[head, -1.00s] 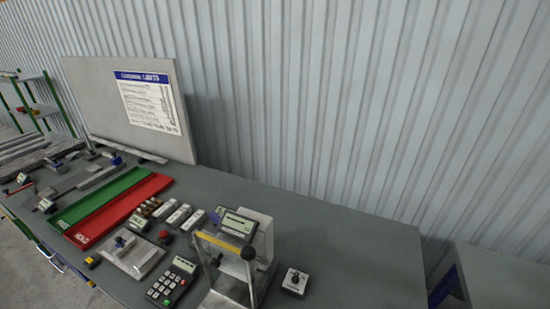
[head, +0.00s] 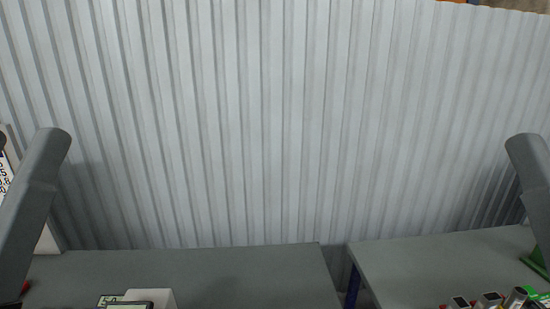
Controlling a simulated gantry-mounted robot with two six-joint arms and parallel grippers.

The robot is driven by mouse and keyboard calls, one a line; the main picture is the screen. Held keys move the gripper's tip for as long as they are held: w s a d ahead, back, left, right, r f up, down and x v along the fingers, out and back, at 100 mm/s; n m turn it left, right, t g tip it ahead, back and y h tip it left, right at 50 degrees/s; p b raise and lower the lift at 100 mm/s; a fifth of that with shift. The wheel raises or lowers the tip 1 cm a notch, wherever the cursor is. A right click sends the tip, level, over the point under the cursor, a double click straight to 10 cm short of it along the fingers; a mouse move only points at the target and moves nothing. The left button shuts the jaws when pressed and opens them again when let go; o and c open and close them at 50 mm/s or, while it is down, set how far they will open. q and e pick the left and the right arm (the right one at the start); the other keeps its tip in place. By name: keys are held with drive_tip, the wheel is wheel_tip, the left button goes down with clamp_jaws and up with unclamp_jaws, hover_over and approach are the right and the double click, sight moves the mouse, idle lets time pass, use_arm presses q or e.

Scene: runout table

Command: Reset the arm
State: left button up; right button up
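Two grey arm links of mine show in the head view, one at the left edge and one at the right edge. Neither gripper is in view, so I cannot see what the fingers are doing.
A grey table (head: 230,275) spans the lower left, with a device with a small display (head: 130,303) at its front. A second grey table (head: 440,262) stands at right beyond a gap, with several small items and a green object (head: 538,262). A corrugated wall (head: 260,120) stands behind.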

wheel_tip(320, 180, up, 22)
drive_tip(key=p, duration=2.2)
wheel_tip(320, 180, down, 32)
drive_tip(key=b, duration=3.1)
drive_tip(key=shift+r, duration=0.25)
drive_tip(key=shift+b, duration=0.3)
